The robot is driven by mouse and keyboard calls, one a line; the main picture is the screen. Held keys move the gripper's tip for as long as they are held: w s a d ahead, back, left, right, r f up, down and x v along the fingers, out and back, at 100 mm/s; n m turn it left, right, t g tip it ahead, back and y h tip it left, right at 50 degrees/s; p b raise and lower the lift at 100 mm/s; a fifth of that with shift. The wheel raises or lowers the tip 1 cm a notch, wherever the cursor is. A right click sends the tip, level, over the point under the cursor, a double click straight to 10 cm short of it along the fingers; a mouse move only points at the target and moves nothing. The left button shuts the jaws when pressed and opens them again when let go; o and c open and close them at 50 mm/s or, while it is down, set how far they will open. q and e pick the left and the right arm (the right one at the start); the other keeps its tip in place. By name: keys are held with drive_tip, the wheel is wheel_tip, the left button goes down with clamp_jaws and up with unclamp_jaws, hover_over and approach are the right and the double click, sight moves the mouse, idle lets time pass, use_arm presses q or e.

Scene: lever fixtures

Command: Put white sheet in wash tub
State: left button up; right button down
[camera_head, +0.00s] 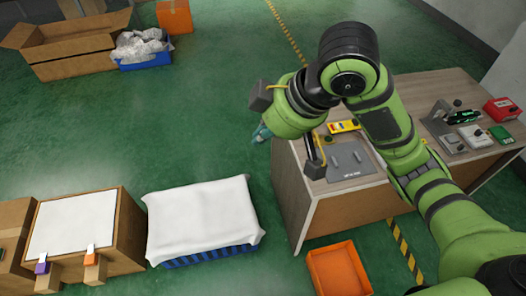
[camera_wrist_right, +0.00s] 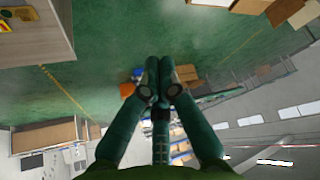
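A white sheet (camera_head: 200,212) lies draped flat over a blue slatted crate (camera_head: 212,255) on the floor, its edges hanging over the sides. A second flat white piece (camera_head: 72,222) lies on top of a brown box. I cannot tell for certain which container is the wash tub; an open orange bin (camera_head: 338,270) stands on the floor right of the draped crate. My right gripper (camera_head: 262,133) is above the floor beyond the draped crate, mostly hidden by its wrist. In the right wrist view its fingertips (camera_wrist_right: 158,64) are together with nothing between them. My left gripper is out of view.
A wooden table (camera_head: 300,190) with lever fixtures and small devices stands at right, under my right arm. At the back left are an open cardboard box (camera_head: 75,60), a blue bin (camera_head: 145,62) with crumpled grey material and an orange box (camera_head: 174,17). The middle floor is clear.

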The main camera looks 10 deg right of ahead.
wheel_tip(320, 180, up, 24)
drive_tip(key=shift+s+r, duration=0.2)
drive_tip(key=shift+s, duration=0.1)
drive_tip(key=shift+c, duration=0.6)
unclamp_jaws()
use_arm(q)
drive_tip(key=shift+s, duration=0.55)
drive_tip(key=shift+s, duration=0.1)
use_arm(e)
wheel_tip(320, 180, up, 6)
drive_tip(key=s+d+g+h, duration=0.1)
drive_tip(key=g+h, duration=0.2)
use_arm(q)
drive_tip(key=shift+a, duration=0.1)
use_arm(e)
drive_tip(key=shift+d, duration=0.15)
